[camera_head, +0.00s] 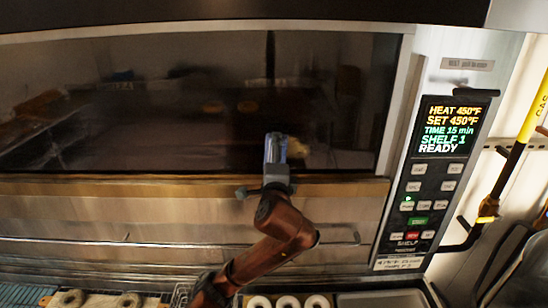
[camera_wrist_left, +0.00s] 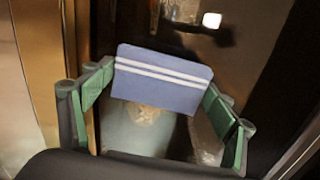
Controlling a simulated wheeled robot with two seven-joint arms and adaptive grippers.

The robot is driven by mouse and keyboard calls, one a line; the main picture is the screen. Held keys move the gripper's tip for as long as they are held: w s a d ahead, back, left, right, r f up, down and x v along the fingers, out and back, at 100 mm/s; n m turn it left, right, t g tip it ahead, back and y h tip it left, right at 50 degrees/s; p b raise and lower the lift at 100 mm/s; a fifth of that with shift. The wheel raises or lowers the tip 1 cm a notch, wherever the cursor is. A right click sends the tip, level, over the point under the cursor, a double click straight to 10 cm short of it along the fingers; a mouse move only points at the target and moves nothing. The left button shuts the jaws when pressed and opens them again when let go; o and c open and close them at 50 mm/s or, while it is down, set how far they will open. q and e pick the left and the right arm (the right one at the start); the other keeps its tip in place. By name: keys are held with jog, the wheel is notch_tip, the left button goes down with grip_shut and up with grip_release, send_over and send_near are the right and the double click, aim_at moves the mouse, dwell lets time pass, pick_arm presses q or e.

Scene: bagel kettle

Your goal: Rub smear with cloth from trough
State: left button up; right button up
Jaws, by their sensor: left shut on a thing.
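My left gripper (camera_head: 276,165) is raised in front of the dark oven window (camera_head: 180,100). It is shut on a folded blue cloth (camera_head: 275,147). In the left wrist view the cloth (camera_wrist_left: 163,78), with two white stripes, spans between the green-padded fingers of the gripper (camera_wrist_left: 160,95). A pale smear-like patch (camera_head: 297,148) shows on the glass just right of the cloth. A whitish patch also shows below the cloth in the left wrist view (camera_wrist_left: 205,145); part may be reflection. I cannot tell whether the cloth touches the glass. My right gripper is not in view.
A control panel (camera_head: 430,180) reading READY stands right of the window. A horizontal rail (camera_head: 130,241) crosses below it. Bagels (camera_head: 287,301) lie on boards at the bottom, beside a metal tray (camera_head: 380,299). A yellow-and-black pole (camera_head: 515,150) is at far right.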

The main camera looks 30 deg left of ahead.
pick_arm(q)
jog(key=shift+w+a, duration=0.15)
jog(key=shift+w, duration=0.05)
jog(key=shift+r, duration=0.1)
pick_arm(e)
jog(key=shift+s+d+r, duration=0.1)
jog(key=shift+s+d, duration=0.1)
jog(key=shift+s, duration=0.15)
pick_arm(q)
jog(key=shift+w+a, duration=0.35)
jog(key=shift+w, duration=0.2)
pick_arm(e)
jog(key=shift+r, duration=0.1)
pick_arm(q)
jog(key=shift+d, duration=0.15)
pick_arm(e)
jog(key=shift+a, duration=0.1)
